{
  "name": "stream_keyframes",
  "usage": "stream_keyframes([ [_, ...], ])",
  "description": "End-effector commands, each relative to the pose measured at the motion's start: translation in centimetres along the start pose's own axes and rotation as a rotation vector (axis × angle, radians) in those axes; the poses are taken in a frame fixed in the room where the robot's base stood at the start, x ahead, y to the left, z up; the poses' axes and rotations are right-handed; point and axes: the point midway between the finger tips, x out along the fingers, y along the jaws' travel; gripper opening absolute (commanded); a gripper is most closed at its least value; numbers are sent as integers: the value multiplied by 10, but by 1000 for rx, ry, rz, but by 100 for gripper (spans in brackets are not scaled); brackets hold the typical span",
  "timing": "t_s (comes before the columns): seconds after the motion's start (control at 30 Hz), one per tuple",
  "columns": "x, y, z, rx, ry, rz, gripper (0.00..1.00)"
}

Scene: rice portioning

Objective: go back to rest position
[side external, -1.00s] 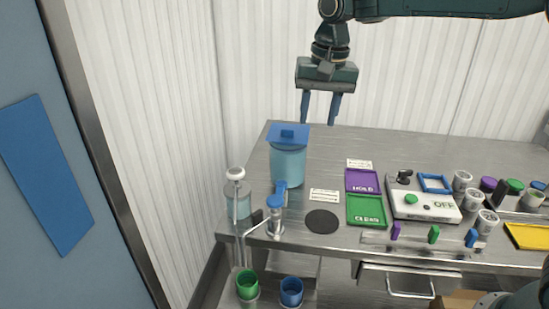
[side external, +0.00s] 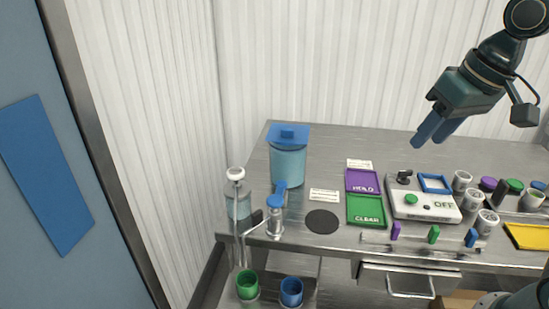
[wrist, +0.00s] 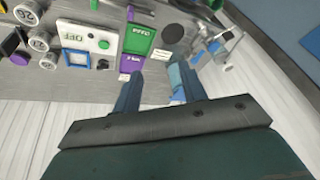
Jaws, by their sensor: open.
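My gripper (side external: 436,128) is open and empty in the side external view, raised above the back right of the steel table (side external: 335,143). Its two blue fingers point down and to the left, apart from everything on the table. In the wrist view my gripper (wrist: 160,92) shows its spread fingers with nothing gripped between them. A lidded blue container (side external: 288,163) stands upright at the table's back left, well to the left of my gripper.
A purple HOLD tray (side external: 362,181), a green CLEAR tray (side external: 366,211) and a white switch box (side external: 425,206) lie mid-table. Several grey cups and coloured-lid jars crowd the right. A dispenser (side external: 275,217) stands front left. The back middle of the table is clear.

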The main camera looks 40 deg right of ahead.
Motion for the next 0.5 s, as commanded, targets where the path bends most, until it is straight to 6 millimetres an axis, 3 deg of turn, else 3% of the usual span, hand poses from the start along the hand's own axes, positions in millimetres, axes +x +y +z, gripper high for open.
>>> stream_keyframes([
  [0.3,4,23,64,-130,83,1,42],
  [0.5,10,30,87,-182,112,5,42],
])
